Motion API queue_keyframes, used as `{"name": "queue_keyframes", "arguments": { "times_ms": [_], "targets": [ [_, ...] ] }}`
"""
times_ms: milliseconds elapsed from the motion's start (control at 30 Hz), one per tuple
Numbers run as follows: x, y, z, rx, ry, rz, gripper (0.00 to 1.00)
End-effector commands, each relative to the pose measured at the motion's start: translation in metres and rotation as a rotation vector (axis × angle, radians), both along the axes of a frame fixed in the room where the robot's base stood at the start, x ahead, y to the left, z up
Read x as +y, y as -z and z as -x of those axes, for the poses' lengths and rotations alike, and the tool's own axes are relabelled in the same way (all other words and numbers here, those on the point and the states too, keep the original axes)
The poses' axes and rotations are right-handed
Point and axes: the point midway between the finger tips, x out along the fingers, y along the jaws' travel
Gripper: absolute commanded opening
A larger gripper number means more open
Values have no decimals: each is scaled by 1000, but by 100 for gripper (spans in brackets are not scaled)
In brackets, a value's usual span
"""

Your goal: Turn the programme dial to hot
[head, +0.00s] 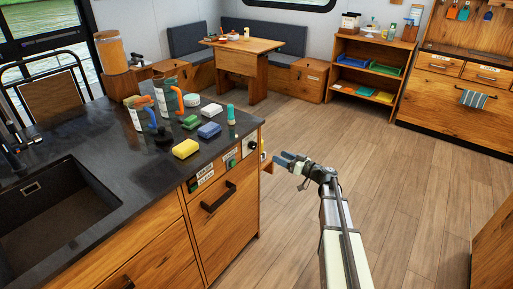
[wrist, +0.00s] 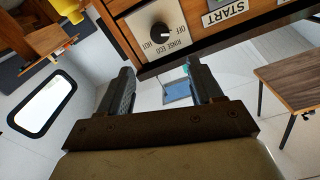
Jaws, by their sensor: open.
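The programme dial (head: 251,145) is a dark round knob on a pale plate, at the right end of the counter's front panel in the head view. In the wrist view the dial (wrist: 160,30) is at top centre, with the words OFF, RINSE, ECO and HOT around it. Which word its pointer marks is too small to tell. My gripper (head: 279,163) is open and empty in the air, to the right of the counter's end and apart from the dial. In the wrist view the fingers of my gripper (wrist: 160,72) stand apart, below the dial in the picture.
A START label (wrist: 225,14) is beside the dial plate. A dark drawer handle (head: 218,197) is below the panel.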

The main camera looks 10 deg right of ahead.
Motion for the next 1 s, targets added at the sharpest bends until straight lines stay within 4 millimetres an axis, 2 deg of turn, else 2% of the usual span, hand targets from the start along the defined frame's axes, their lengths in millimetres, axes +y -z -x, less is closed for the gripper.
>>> {"name": "queue_keyframes", "arguments": {
  "times_ms": [267, 800, 1000],
  "targets": [
    [8, 1, -8, -45, -2, 47, 65],
    [71, 1, -72, -42, -3, 44, 65],
    [89, 1, -89, -42, -4, 45, 65]
  ]
}}
